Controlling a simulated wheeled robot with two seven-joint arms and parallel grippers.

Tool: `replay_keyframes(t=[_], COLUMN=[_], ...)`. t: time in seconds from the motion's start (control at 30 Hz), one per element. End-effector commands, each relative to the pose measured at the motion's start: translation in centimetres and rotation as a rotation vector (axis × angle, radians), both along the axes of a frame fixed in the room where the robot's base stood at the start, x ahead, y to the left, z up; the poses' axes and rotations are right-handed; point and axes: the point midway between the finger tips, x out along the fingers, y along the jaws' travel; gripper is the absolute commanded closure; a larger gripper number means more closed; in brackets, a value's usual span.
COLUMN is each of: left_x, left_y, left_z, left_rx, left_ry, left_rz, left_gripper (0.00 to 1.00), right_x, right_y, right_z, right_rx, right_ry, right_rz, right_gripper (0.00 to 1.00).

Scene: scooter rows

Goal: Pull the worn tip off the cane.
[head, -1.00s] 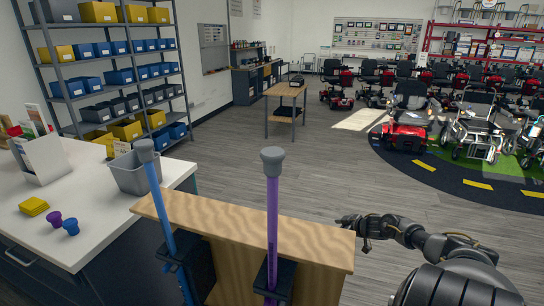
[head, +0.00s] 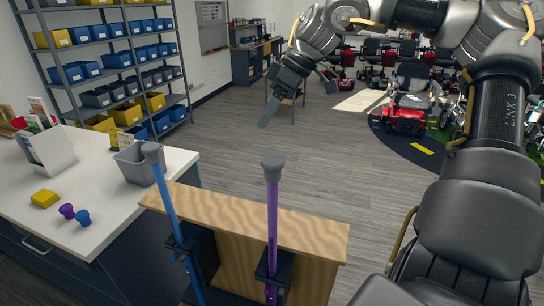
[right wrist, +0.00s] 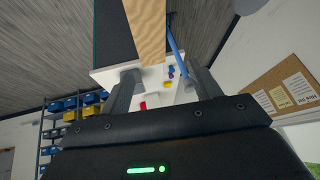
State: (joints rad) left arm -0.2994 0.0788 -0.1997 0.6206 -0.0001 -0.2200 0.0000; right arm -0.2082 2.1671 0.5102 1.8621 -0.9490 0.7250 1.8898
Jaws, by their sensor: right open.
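A blue cane (head: 167,205) and a purple cane (head: 272,225) stand upright in black holders on a wooden rack (head: 225,212). Each has a grey tip on top: one on the blue cane (head: 151,150) and one on the purple cane (head: 272,165). The blue cane also shows in the right wrist view (right wrist: 176,42). Loose on the white counter are a purple tip (head: 67,211) and a blue tip (head: 82,217). My right gripper (head: 298,107) is open and empty, raised above and apart from the canes. My left gripper is out of view.
The white counter (head: 110,195) on the left carries a grey bin (head: 134,167), a yellow stack (head: 44,198) and a card holder (head: 48,150). Shelves with bins (head: 108,70) stand behind it. The grey floor beyond the rack is clear; scooters (head: 405,110) are parked farther back.

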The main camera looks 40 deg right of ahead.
Motion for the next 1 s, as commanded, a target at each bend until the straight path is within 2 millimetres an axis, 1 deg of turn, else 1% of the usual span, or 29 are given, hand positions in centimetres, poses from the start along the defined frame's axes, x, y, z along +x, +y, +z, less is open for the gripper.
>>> replay_keyframes(t=[0.03,0.1,0.2,0.33,0.4,0.5,0.83,1.0], left_x=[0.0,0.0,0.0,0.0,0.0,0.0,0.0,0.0], left_y=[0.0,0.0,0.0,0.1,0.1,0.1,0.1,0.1], left_z=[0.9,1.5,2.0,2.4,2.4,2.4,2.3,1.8], left_rx=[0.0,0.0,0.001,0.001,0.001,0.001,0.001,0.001], left_ry=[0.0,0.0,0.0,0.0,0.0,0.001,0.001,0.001], left_rz=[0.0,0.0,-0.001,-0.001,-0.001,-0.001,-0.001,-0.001], left_gripper=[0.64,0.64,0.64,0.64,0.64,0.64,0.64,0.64], right_x=[-1.6,-3.9,-6.6,-8.7,-9.3,-9.5,-9.5,-9.5], right_y=[2.2,4.5,6.6,7.9,8.1,8.2,8.2,8.2], right_z=[1.4,2.3,2.9,3.2,3.2,3.2,3.1,2.4], right_rx=[-0.069,-0.154,-0.267,-0.358,-0.383,-0.394,-0.391,-0.39], right_ry=[0.069,0.168,0.272,0.344,0.362,0.37,0.369,0.368], right_rz=[0.007,-0.012,-0.056,-0.105,-0.121,-0.129,-0.127,-0.126], right_gripper=[0.37,0.37,0.37,0.37,0.37,0.37,0.37,0.37])
